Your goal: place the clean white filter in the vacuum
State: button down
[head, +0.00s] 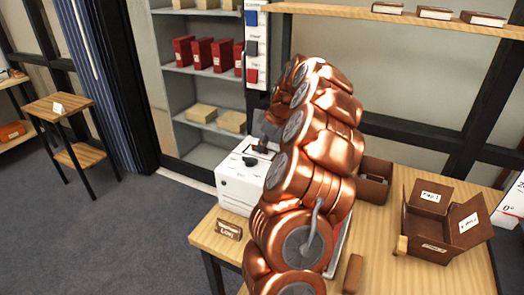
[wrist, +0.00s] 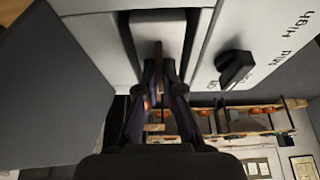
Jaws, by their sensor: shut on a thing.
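The white box-shaped machine, seemingly the vacuum (head: 236,190), stands at the left end of the wooden table. In the wrist view its white face (wrist: 262,50) carries a black knob (wrist: 235,68) with lettering such as "High" and "Min". My gripper (head: 252,160) points down at the machine's top; my arm hides much of the machine. In the wrist view my gripper (wrist: 159,75) is shut on a thin brown upright piece (wrist: 158,58) in front of a pale recess (wrist: 160,32). I cannot tell whether this piece belongs to the white filter.
A small sign (head: 229,229) sits at the table's front-left edge. Brown open boxes (head: 447,228) and another brown box (head: 374,184) stand on the table right of my arm. Shelves with red boxes (head: 200,52) are behind. A small side table (head: 62,112) stands left, with clear floor between.

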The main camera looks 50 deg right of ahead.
jog(key=shift+f+p, duration=0.3)
jog(key=shift+f, duration=1)
jog(key=shift+f, duration=0.15)
jog(key=c, duration=1.3)
grip_release()
jog(key=b+v, duration=0.3)
jog(key=v, duration=0.9)
